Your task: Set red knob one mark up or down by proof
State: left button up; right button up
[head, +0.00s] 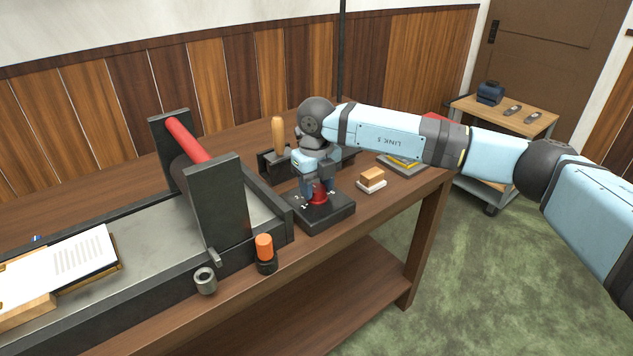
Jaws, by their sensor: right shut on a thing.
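The red knob (320,193) sits on a dark square base with small white marks (328,213), near the front edge of the brown table. My right gripper (319,190) comes down on it from above and is shut on the red knob. The gripper fingers hide part of the knob, and I cannot tell which mark it points to. A proof sheet with printed lines (75,262) lies at the left on the press bed. My left gripper is not in view.
A press with a red roller (188,139) and dark upright plates (220,203) stands left of the knob. An orange-topped tool (264,247) and a grey ring (205,281) are at the front edge. A small wood-topped block (372,177) lies right of the base. A cart (507,117) stands behind.

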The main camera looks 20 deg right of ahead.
aim_at(316, 188)
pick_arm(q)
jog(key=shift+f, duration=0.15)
pick_arm(e)
jog(key=shift+m, duration=0.4)
jog(key=o, duration=0.9)
pick_arm(q)
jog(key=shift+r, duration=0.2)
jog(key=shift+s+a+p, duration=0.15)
jog(key=shift+p, duration=0.8)
pick_arm(e)
notch_tip(316, 188, up, 14)
jog(key=shift+f, duration=0.1)
